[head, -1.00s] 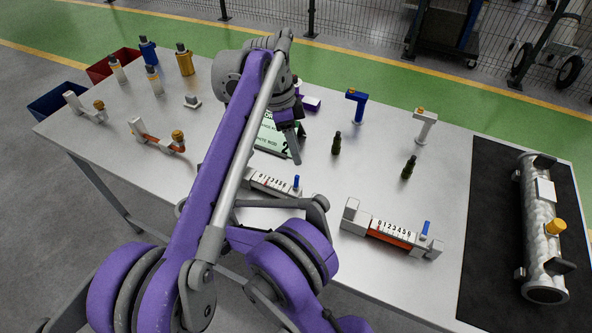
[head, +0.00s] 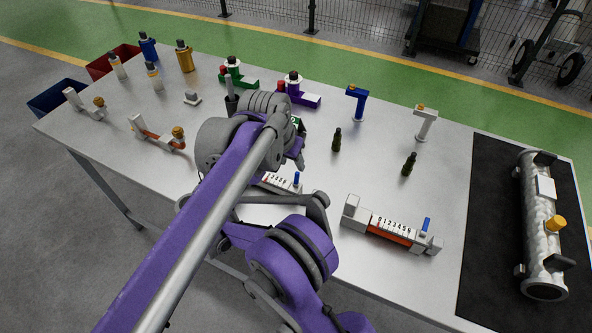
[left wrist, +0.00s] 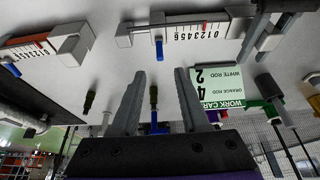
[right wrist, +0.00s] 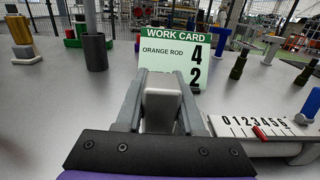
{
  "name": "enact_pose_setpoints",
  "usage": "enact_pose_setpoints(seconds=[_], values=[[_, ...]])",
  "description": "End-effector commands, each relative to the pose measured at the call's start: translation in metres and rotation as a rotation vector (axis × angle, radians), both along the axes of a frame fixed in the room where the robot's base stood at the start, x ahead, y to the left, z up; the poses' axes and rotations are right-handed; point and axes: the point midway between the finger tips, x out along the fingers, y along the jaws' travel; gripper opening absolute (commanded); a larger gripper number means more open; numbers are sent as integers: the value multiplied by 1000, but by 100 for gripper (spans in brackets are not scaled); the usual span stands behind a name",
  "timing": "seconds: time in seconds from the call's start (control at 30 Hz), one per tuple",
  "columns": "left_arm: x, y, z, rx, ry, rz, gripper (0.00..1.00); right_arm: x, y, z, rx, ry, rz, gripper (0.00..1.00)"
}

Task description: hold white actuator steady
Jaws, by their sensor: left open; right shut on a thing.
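The white actuator (left wrist: 185,30) lies on the table with a number scale, a red mark near the scale's middle and an upright blue lever. In the head view my left arm partly covers it; its blue-lever end (head: 297,180) shows. My right gripper (right wrist: 162,78) is shut on its white end block (right wrist: 163,105); it also shows in the left wrist view (left wrist: 265,35), and the head view hides it. My left gripper (left wrist: 160,80) is open and empty, apart from the actuator. A dark green bottle-like piece (left wrist: 153,97) shows between its fingers, beyond them.
A second scaled actuator with an orange rod (head: 390,233) lies to the right. A work card (right wrist: 173,60) stands behind the white one. Blue (head: 357,103) and white (head: 425,122) posts stand farther back. A metal cylinder (head: 540,220) lies on a black mat (head: 487,230).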

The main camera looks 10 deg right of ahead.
Motion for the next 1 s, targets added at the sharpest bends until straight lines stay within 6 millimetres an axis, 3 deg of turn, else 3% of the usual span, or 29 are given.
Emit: enact_pose_setpoints(seconds=[0.1, 0.33, 0.77, 0.87, 1.0], values=[[8, -6, -24, 1, 1, 0, 45, 0, 0, 0, -1, -1, 0, 0], [19, -14, -57, 1, 1, -1, 45, 0, 0, 0, -1, -1, 0, 0], [23, -16, -69, 1, 1, -1, 45, 0, 0, 0, -1, -1, 0, 0], [23, -16, -69, 1, 1, -1, 32, 0, 0, 0, -1, -1, 0, 0], [23, -16, -68, 1, 1, -1, 7, 0, 0, 0, -1, -1, 0, 0]])
